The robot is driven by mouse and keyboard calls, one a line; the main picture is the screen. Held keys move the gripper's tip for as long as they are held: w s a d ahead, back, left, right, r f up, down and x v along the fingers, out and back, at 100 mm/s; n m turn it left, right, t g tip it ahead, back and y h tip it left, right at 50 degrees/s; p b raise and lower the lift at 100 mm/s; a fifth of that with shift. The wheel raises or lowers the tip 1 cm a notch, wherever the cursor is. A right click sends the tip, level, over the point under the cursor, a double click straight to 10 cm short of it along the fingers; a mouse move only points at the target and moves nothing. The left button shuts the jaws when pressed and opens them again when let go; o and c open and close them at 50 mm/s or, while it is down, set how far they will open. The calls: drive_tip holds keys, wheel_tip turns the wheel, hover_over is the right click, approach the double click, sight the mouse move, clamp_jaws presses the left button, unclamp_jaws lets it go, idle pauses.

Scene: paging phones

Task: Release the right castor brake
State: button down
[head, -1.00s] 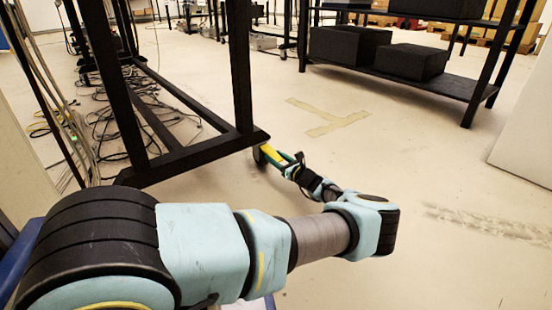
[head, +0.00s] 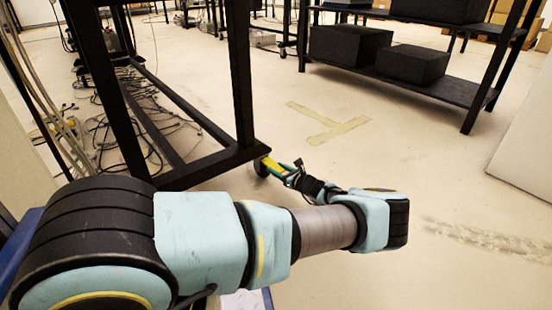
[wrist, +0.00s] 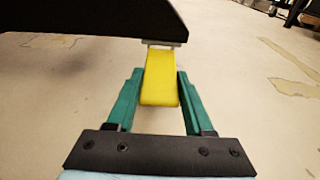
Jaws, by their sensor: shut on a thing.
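The yellow brake lever (wrist: 161,80) shows in the middle of the wrist view, under the edge of the black frame (wrist: 75,17). My gripper (wrist: 160,73) has its green fingers on both sides of the lever and is shut on it. In the head view the lever (head: 268,163) and my gripper (head: 275,166) are small, at the frame's near right corner. The dark castor wheel (head: 261,168) shows just left of the gripper, partly hidden. The lever's exact tilt is hard to tell.
The black table frame (head: 215,163) stands left of my gripper, with tangled cables (head: 125,130) on the floor beneath. A black shelf (head: 430,85) with dark boxes stands at the back right. A white panel (head: 525,150) is at far right. The floor right of the castor is clear.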

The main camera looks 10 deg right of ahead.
drive_tip(key=shift+r+g+h+p, duration=0.6)
drive_tip(key=shift+r+g+p, duration=0.55)
drive_tip(key=shift+p, duration=1.65)
drive_tip(key=shift+w+f+g+p, duration=0.1)
drive_tip(key=shift+g+p, duration=0.35)
drive_tip(key=shift+p, duration=0.4)
drive_tip(key=shift+c, duration=1.4)
unclamp_jaws()
drive_tip(key=p+v, duration=0.4)
drive_tip(key=v, duration=0.6)
drive_tip(key=shift+s+r, duration=0.25)
drive_tip(key=shift+r, duration=0.05)
